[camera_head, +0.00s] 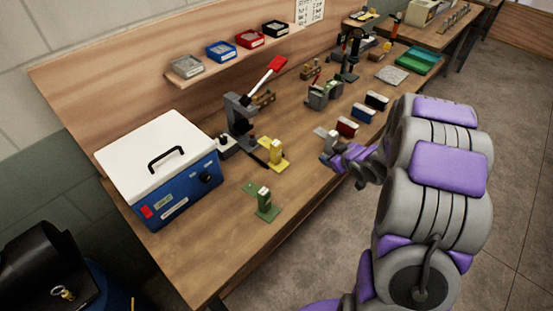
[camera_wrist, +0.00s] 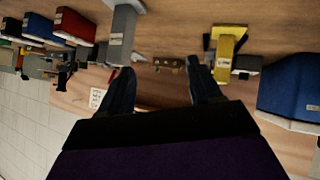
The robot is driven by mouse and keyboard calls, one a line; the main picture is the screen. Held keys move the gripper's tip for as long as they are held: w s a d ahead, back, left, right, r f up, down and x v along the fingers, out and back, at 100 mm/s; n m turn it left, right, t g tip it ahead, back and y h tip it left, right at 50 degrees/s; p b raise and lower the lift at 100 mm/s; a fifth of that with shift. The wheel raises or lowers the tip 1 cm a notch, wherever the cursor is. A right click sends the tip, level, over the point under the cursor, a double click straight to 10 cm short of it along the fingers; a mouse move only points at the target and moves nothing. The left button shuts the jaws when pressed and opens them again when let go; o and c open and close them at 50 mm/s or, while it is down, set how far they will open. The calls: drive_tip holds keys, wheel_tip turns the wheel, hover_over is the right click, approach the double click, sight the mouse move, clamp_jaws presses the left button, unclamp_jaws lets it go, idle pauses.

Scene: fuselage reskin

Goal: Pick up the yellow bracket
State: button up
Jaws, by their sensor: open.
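The yellow bracket (camera_head: 274,154) stands upright on the wooden bench, to the right of the blue-and-white cooler. In the wrist view the yellow bracket (camera_wrist: 228,45) is at the upper right, beyond and right of the right finger. My gripper (camera_head: 338,154) is over the bench's front part, to the right of the yellow bracket and apart from it. In the wrist view my gripper (camera_wrist: 160,72) has its two fingers spread with nothing held between them. A grey bracket (camera_wrist: 121,35) stands close to the left finger; whether they touch I cannot tell.
A green bracket (camera_head: 266,203) stands nearer the front edge. The cooler (camera_head: 170,180) is at the left. A grey press (camera_head: 239,115) with a red handle stands behind the yellow bracket. Red (camera_head: 347,127), blue and black boxes line the bench's right side. Bare bench lies between gripper and yellow bracket.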

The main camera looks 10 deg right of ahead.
drive_tip(key=a+f+n+t+y, duration=0.1)
drive_tip(key=a+f+t+y, duration=0.1)
drive_tip(key=a+f+y, duration=0.15)
drive_tip(key=t+y+b, duration=0.2)
drive_tip(key=y, duration=0.3)
approach(279, 146)
drive_tip(key=x, duration=0.5)
drive_tip(key=shift+w+f, duration=0.15)
drive_tip(key=shift+w, duration=0.1)
drive_tip(key=shift+b+x, duration=0.6)
drive_tip(key=shift+x, duration=2.25)
drive_tip(key=shift+c, duration=0.5)
clamp_jaws()
